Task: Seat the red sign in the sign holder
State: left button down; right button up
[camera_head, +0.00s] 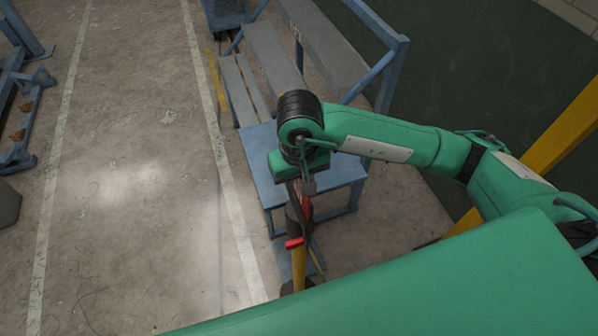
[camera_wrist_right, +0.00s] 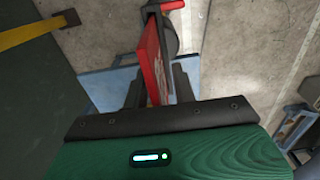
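My right gripper (camera_wrist_right: 160,78) points down over the blue bench in the camera_head view, where its lower part is partly hidden. In the right wrist view, its two dark fingers lie on either side of the red sign (camera_wrist_right: 156,60), seen nearly edge-on with pale marks on its face, and appear to close on it. The sign also shows as a thin red strip in the camera_head view (camera_head: 306,205). Beyond it is a black bracket with a red handle (camera_wrist_right: 173,5), likely the sign holder; the red handle (camera_head: 293,243) is by a yellow post. My left gripper is not in view.
A blue bench with steps (camera_head: 262,172) stands under my right arm. A yellow beam (camera_head: 562,135) rises at the right. Blue metal frames (camera_head: 22,110) stand at the far left. The concrete floor between the white lines is clear.

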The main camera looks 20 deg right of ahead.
jog(key=shift+r, duration=0.25)
notch_tip(320, 180, up, 10)
jog(key=b, duration=0.3)
jog(key=shift+f+b, duration=0.15)
jog(key=shift+b, duration=0.25)
jog(key=shift+r, duration=1)
